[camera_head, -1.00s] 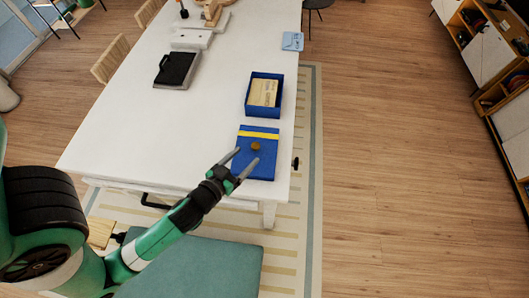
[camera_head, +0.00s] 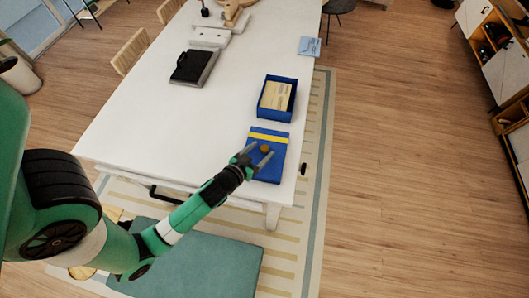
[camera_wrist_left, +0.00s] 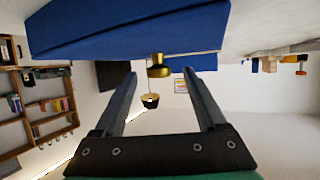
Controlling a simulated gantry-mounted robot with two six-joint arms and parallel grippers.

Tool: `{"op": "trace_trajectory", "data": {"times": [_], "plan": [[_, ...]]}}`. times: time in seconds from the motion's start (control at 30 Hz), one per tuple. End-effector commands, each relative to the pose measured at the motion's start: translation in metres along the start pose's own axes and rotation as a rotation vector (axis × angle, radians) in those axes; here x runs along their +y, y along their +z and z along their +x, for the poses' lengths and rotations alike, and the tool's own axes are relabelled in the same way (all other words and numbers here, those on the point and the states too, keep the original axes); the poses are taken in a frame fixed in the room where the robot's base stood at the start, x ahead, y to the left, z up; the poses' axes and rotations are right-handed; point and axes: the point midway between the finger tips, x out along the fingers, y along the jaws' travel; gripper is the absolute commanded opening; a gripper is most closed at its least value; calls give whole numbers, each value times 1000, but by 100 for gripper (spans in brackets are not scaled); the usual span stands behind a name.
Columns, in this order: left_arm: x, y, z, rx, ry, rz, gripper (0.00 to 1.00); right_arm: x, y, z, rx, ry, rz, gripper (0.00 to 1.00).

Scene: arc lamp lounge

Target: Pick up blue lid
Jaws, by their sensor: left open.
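The blue lid (camera_head: 270,138) lies flat near the right edge of the white table. It has a yellow stripe and a round brass knob (camera_head: 265,149). My left gripper (camera_head: 262,156) is open, with its fingertips at either side of the knob in the head view. I cannot tell whether the fingers touch the lid. My right gripper is not in view.
A blue open box (camera_head: 275,114) with tan contents stands just behind the lid. A black case (camera_head: 194,66) and a light blue item (camera_head: 309,46) lie farther back on the white table (camera_head: 190,130). A teal bench seat (camera_head: 200,258) is in front.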

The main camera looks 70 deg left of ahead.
Motion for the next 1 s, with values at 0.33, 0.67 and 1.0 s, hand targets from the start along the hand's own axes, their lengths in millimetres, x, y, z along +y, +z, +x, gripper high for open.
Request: {"op": "trace_trajectory", "data": {"times": [0.33, 0.67, 1.0], "plan": [[1, 0, 27, 0, 0, 0, 74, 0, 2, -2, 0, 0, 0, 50], [1, 0, 26, 0, 0, 0, 25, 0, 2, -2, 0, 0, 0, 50], [1, 0, 26, 1, 0, 1, 0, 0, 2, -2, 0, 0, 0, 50]]}}
